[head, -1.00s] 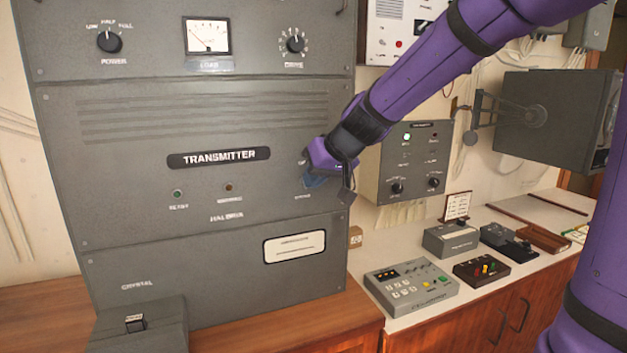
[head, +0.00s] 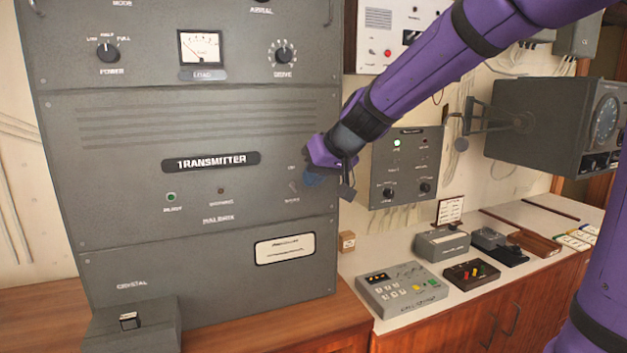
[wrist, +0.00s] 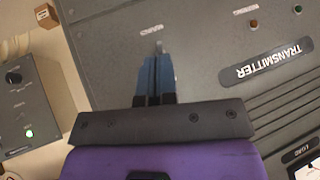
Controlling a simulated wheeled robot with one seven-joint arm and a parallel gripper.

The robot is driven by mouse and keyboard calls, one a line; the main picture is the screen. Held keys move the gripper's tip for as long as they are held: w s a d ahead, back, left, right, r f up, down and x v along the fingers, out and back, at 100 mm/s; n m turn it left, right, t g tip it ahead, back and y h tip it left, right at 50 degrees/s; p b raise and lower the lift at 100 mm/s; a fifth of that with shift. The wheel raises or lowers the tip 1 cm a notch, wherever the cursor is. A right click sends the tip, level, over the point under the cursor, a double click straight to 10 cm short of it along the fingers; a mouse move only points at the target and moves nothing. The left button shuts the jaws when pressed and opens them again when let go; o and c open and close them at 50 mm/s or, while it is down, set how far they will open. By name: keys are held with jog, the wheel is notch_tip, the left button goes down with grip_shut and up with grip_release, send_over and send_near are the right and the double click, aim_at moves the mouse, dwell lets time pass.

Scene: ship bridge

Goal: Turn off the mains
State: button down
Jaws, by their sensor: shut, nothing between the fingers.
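The grey transmitter cabinet (head: 130,135) fills the left of the head view. A small toggle switch (head: 293,187) sits at the right of its middle panel, with small lettering above and below it. In the wrist view the toggle (wrist: 158,46) shows just beyond the fingertips. My gripper (head: 309,182) is shut and empty, its blue fingers (wrist: 156,62) together, close beside the toggle. I cannot tell whether they touch it. The toggle's position is too small to read surely.
A grey wall box (head: 405,165) with a lit green lamp and knobs hangs right of the cabinet. A keypad console (head: 402,290) and other small devices stand on the white counter. A grey cased instrument (head: 545,118) juts out at the right. The cabinet face left of my gripper is clear.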

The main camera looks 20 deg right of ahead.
jog(key=s+d+r, duration=0.3)
jog(key=s, duration=0.6)
jog(key=shift+s+d, duration=0.15)
jog(key=shift+d, duration=0.05)
jog(key=shift+s, duration=0.1)
dwell(0.3)
jog(key=s+d+f+g+h, duration=0.1)
jog(key=s+f+h, duration=0.1)
jog(key=s, duration=0.7)
jog(key=s+d+f+m+g+h, duration=0.1)
jog(key=s+f+h, duration=0.1)
jog(key=s, duration=0.8)
jog(key=shift+s+d, duration=0.2)
jog(key=shift+d, duration=0.2)
jog(key=c, duration=1.8)
grip_release()
